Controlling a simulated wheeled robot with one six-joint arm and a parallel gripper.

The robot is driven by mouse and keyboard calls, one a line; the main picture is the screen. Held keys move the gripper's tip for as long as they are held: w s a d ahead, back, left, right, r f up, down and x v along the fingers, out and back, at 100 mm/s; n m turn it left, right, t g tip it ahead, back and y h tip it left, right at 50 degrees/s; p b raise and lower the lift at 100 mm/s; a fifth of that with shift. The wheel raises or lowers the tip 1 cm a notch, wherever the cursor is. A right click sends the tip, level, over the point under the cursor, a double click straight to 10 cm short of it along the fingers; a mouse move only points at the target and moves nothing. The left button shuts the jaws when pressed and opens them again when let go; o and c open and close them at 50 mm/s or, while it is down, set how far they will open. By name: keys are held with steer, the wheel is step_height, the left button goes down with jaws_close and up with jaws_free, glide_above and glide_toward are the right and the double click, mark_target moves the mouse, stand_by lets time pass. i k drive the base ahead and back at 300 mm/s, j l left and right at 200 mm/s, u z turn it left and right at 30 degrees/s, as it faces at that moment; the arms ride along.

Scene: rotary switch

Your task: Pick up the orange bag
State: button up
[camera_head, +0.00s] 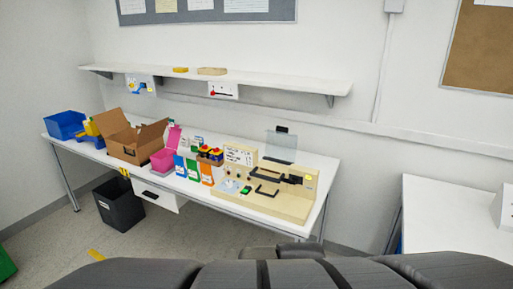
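The orange bag (206,174) is small and upright, orange with a pale label area. It stands on the white table (215,201) near the front edge, at the right end of a row with a green bag (193,169) and a blue bag (180,166). Small items with red, yellow and dark parts are close behind it and partly hidden. My gripper is not in view. Dark grey parts along the bottom edge seem to be my own body.
A beige switch panel (279,205) with dark handles is right of the bags. A pink bin (162,160), an open cardboard box (128,138) and a blue bin (65,126) are left. A shelf (265,82) hangs above. Floor shows in front of the table.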

mark_target(207, 177)
steer(key=i+j+z, duration=0.35)
steer(key=i+j, duration=0.3)
steer(key=i, duration=0.15)
steer(key=i+j+z, duration=0.35)
steer(key=i+j, duration=0.4)
steer(key=j, duration=0.15)
